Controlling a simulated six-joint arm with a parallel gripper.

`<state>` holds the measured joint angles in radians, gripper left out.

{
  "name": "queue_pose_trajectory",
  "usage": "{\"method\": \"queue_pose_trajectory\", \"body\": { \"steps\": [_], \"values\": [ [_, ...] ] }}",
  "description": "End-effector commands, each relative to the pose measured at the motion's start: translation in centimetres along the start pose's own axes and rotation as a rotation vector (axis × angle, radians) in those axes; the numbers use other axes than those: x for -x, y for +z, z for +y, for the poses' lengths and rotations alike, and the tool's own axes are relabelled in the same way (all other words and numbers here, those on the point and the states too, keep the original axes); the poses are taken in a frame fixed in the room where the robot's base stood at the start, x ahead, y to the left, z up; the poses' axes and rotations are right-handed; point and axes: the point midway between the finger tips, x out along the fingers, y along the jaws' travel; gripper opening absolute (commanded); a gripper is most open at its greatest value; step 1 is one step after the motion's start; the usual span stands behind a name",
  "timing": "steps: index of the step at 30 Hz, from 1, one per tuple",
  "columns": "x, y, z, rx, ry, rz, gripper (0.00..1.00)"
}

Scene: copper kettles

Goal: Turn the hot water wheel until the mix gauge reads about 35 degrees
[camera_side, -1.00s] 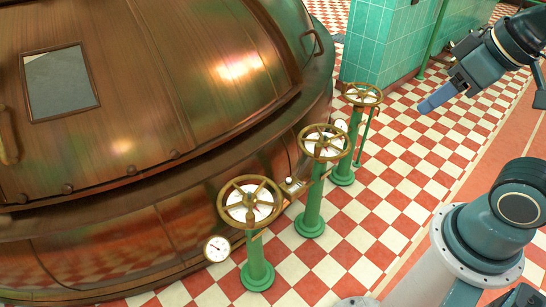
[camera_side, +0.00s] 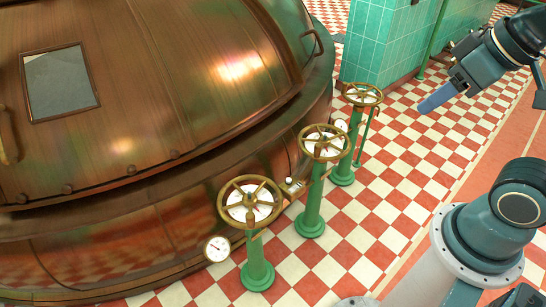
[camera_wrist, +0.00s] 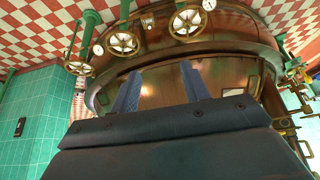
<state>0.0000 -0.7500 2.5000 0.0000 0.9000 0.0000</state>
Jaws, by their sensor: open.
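Three brass handwheels stand on green pedestals beside the copper kettle: a near wheel (camera_side: 250,222), a middle wheel (camera_side: 323,155) and a far wheel (camera_side: 362,104). I cannot tell which is the hot water wheel. A white round gauge (camera_side: 217,248) with a dark needle sits low on the left of the near wheel; its reading is too small to make out. Another gauge (camera_side: 340,125) shows behind the middle wheel. My gripper (camera_side: 427,107) is open and empty, right of the far wheel and apart from it. In the wrist view its fingers (camera_wrist: 158,75) are spread, with the wheels (camera_wrist: 122,42) beyond.
The copper kettle (camera_side: 150,90) fills the left side. A green tiled pillar (camera_side: 385,45) stands behind the far wheel. The red and white checked floor (camera_side: 400,190) is clear between the wheels and my arm. Brass pipework (camera_wrist: 290,80) shows at the wrist view's right.

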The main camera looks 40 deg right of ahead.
Motion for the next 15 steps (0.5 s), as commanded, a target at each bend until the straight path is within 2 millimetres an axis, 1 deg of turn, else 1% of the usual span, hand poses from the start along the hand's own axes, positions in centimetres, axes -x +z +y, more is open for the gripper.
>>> {"method": "queue_pose_trajectory", "body": {
  "steps": [11, 15],
  "values": [
    [0.0, -0.05, 0.01, 0.0, 0.0, 0.0, 0.46],
    [-0.08, -0.56, 0.08, -0.004, 0.002, -0.006, 0.46]
  ]
}}
